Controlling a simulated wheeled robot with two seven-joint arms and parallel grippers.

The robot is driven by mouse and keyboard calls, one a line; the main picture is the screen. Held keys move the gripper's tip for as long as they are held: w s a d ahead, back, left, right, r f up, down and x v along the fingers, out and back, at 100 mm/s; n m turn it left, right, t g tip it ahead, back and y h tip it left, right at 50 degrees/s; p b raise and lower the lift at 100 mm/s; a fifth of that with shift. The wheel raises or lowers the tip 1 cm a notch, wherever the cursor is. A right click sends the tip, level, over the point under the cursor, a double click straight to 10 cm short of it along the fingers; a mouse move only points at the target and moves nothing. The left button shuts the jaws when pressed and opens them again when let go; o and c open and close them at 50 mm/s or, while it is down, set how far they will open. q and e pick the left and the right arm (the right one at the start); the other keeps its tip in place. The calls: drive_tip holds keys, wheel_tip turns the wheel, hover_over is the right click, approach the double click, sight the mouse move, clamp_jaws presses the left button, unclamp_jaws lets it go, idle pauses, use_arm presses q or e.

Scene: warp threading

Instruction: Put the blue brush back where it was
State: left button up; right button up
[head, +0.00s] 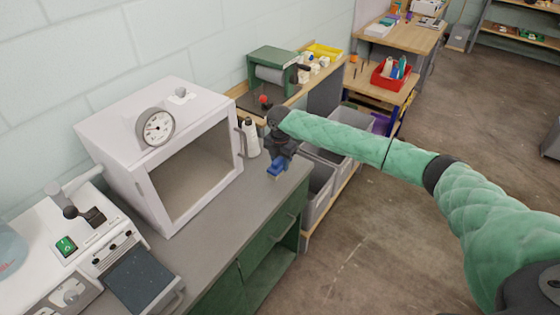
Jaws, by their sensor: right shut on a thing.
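My right gripper (278,158) is at the end of the green-sleeved arm that comes in from the right. It is shut on the blue brush (277,167) and holds it over the right end of the grey counter (205,232). The brush is small in view and partly covered by the gripper. I cannot tell whether it touches the counter. My left gripper is not in view.
A white oven-like box (122,140) with a gauge and an open front stands on the counter. A white bottle (251,138) stands between it and my gripper. Grey bins (318,190) are under the bench beyond. Floor space is clear at the lower right.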

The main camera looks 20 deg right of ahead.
sight(280, 158)
drive_tip(key=o, duration=0.9)
drive_tip(key=shift+f, duration=0.1)
drive_tip(key=shift+o, duration=0.2)
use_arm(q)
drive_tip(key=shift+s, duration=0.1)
use_arm(e)
drive_tip(key=shift+r, duration=0.25)
wheel_tip(280, 158, up, 11)
drive_tip(key=b, duration=0.3)
drive_tip(key=shift+f, duration=0.2)
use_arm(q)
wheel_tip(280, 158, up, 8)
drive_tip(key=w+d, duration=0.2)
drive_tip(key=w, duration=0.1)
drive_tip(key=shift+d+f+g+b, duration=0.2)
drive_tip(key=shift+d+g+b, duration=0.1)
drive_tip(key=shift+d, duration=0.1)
use_arm(e)
drive_tip(key=shift+r, duration=0.6)
